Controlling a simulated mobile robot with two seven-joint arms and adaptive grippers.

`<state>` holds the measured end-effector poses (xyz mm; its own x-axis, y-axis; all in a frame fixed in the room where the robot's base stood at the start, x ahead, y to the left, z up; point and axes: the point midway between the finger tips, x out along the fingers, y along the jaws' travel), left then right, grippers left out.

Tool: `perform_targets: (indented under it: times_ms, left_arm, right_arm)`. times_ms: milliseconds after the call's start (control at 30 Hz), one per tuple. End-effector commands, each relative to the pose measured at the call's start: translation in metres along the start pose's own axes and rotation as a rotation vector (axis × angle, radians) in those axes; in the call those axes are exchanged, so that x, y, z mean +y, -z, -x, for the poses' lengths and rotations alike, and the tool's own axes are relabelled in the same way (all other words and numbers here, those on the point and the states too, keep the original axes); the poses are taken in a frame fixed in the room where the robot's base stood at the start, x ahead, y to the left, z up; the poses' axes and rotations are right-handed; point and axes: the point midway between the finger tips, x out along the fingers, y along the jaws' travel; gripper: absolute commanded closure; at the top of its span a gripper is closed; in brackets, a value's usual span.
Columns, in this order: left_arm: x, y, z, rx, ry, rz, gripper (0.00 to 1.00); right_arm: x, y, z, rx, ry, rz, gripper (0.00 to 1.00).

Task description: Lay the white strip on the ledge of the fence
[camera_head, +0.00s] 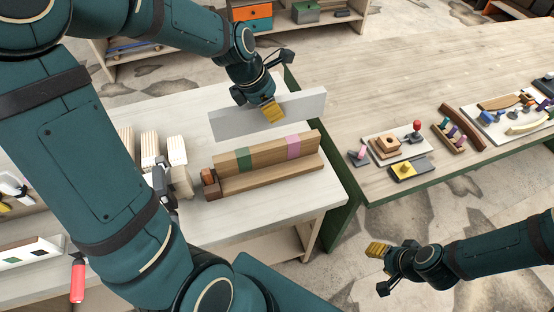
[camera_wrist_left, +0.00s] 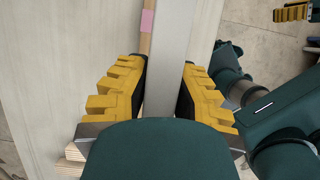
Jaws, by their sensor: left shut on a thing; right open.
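The white strip (camera_head: 298,107) is a long pale board held on edge in the head view. My left gripper (camera_head: 271,112) is shut on it near its middle, above the table and behind the fence. The wooden fence (camera_head: 262,157) stands on the table with a green and a pink patch on its upright face and a lower ledge (camera_head: 270,178) along its front. In the left wrist view the strip (camera_wrist_left: 172,60) runs between the yellow fingers of my left gripper (camera_wrist_left: 165,92). My right gripper (camera_head: 378,250) is open and empty over the floor at lower right.
A small brown block (camera_head: 210,184) sits at the fence's left end. Wooden blocks (camera_head: 150,150) and a brush-like tool (camera_head: 180,182) stand left of it. The right table (camera_head: 420,70) holds small trays and toys. The white table's front right is clear.

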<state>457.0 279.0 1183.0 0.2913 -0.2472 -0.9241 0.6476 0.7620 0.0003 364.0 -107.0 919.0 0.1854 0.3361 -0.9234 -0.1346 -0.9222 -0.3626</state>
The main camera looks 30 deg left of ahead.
Motion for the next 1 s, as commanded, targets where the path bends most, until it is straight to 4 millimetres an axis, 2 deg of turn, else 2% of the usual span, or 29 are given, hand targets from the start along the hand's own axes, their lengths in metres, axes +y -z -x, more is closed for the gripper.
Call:
perform_targets:
  times_ms: [100,400,633,800,1000]
  left_arm:
    - [-0.008,0.004,0.000,-0.001,0.001,-0.001,1.00]
    - [-0.009,0.024,-0.047,0.000,0.002,-0.001,1.00]
    - [-0.009,0.029,-0.062,-0.001,0.001,-0.001,1.00]
    - [-0.009,0.039,-0.084,0.001,0.004,-0.001,1.00]
    - [-0.009,0.040,-0.089,-0.003,0.000,-0.002,1.00]
  right_arm:
    - [-0.001,0.000,0.003,0.000,0.001,0.000,0.54]
    - [0.003,-0.001,-0.007,0.001,0.000,-0.002,0.54]
    - [0.004,-0.002,-0.010,0.002,0.000,-0.003,0.54]
    - [0.007,-0.003,-0.017,0.002,-0.001,-0.003,0.54]
    - [0.007,-0.002,-0.018,0.002,-0.002,-0.003,0.54]
